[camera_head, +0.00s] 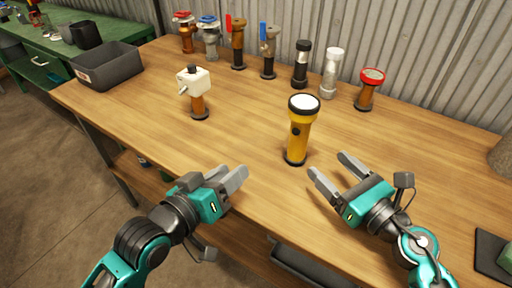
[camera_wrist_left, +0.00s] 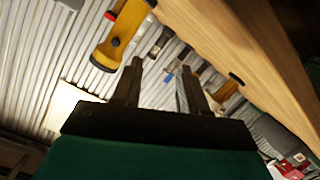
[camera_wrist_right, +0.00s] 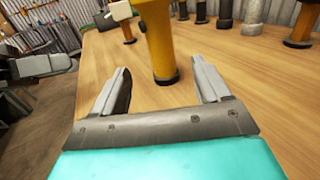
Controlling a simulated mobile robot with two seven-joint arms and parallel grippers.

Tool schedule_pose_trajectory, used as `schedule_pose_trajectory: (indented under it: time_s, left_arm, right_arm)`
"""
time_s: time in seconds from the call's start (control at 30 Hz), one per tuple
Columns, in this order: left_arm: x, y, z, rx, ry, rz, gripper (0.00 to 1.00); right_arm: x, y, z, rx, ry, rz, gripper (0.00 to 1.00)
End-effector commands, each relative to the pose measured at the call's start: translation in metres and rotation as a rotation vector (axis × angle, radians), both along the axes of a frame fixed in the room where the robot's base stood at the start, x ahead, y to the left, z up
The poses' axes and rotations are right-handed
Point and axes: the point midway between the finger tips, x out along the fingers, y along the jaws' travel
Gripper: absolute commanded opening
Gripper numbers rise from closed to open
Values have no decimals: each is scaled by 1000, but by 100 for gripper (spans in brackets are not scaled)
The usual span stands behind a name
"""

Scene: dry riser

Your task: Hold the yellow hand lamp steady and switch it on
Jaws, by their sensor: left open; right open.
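The yellow hand lamp (camera_head: 299,135) stands upright on the wooden workbench, its pale lens facing up and a dark button on its side. It also shows in the left wrist view (camera_wrist_left: 119,38) and, with its top cut off, in the right wrist view (camera_wrist_right: 158,38). My left gripper (camera_head: 240,178) is open and empty, left of the lamp and nearer the bench's front edge. My right gripper (camera_head: 329,164) is open and empty, to the lamp's lower right. In the right wrist view the lamp's body stands ahead, between the finger directions. Neither gripper touches the lamp.
A white boxy fitting on a copper pipe (camera_head: 195,87) stands left of the lamp. Several valves and pipe pieces line the back, including a red-topped one (camera_head: 368,90). A grey bin (camera_head: 107,68) sits at the far left. The wooden bench (camera_head: 250,105) is clear around the lamp.

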Motion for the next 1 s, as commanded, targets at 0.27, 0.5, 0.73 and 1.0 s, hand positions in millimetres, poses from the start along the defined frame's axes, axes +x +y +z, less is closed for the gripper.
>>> schedule_pose_trajectory:
  time_s: [0.27,0.5,0.73,1.0]
  left_arm:
    - [10,-42,49,-33,53,-146,43]
    - [9,-53,60,-27,90,-186,43]
    - [9,-53,61,-26,95,-188,43]
    - [9,-53,61,-26,93,-187,43]
  right_arm:
    - [0,0,0,0,0,0,76]
    - [1,0,0,0,0,0,76]
    - [21,12,1,2,-3,0,76]
    - [67,39,1,5,-2,0,76]
